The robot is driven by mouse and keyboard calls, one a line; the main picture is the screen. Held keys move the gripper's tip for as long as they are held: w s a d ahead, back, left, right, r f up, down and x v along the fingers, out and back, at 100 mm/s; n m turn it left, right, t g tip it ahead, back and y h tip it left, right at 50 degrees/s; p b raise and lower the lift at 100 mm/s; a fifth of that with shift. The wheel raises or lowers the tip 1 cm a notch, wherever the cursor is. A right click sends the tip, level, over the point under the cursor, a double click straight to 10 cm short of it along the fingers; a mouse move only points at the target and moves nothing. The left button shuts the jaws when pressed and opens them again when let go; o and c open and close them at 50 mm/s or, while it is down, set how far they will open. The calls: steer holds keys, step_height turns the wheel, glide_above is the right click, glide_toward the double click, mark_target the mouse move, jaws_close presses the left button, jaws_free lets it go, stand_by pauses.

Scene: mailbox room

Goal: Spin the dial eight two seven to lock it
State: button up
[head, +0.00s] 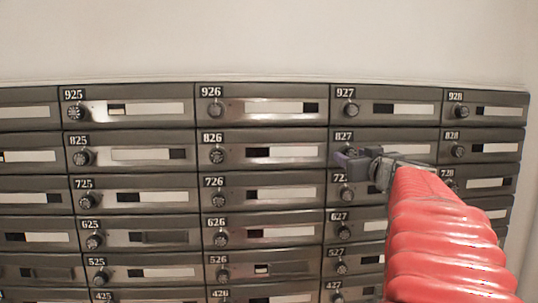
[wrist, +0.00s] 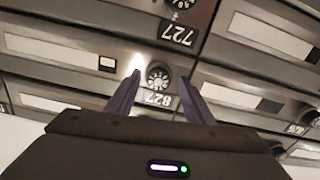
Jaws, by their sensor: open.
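The 827 mailbox label (head: 343,136) shows in the head view just above my gripper (head: 352,158). My gripper and arm cover the 827 dial and most of that door there. In the wrist view, which shows the boxes upside down, the round dark 827 dial (wrist: 158,74) sits between the two purple fingers of my gripper (wrist: 165,80). The fingers are apart, one on each side of the dial. I cannot tell whether either finger touches it. The 827 label also shows in the wrist view (wrist: 157,99).
Neighbouring dials are close: the 927 dial (head: 351,110) above, the 826 dial (head: 217,156) to the left and the 828 dial (head: 459,151) to the right. The 727 label (wrist: 178,35) shows in the wrist view. The wall above the boxes is bare.

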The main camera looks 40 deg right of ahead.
steer(key=shift+w+d, duration=0.1)
steer(key=shift+c, duration=0.6)
steer(key=c, duration=0.9)
